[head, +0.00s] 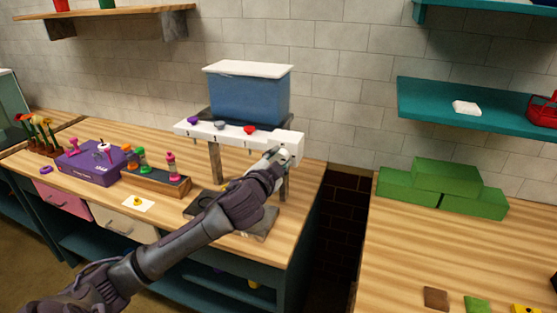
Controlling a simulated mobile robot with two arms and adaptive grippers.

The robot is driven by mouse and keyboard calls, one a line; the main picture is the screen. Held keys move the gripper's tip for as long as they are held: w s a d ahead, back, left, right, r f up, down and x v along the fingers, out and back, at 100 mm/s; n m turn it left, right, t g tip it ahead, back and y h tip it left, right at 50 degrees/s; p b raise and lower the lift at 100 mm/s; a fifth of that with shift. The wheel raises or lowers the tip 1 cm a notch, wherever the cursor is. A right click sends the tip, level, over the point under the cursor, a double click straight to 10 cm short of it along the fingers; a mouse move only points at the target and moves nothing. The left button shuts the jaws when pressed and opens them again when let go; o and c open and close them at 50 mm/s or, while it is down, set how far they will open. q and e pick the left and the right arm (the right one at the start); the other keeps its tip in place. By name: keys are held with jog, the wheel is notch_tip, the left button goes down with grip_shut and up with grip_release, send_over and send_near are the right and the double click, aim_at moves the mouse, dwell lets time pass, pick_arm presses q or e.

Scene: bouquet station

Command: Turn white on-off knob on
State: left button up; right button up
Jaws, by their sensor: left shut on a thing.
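The white control panel (232,134) runs along the front of a stand on the wooden counter. A purple knob (193,120), a grey-blue knob (219,125) and a red knob (249,130) show on it from left to right. My left gripper (287,156) is at the panel's right end, shut on what appears to be the white on-off knob. The fingers hide that knob, so its turn position cannot be told. My right gripper is not in view.
A blue bin (248,94) with a white lid sits above the panel. A purple box (92,165) and a rack of small bottles (155,181) stand to the left. Green blocks (447,180) lie on the right counter, across a gap. A teal shelf (480,110) hangs above it.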

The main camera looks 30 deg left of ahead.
pick_arm(q)
jog(key=o, duration=1.1)
jog(key=shift+o, duration=0.2)
jog(key=v, duration=1.2)
jog(key=shift+f, duration=0.1)
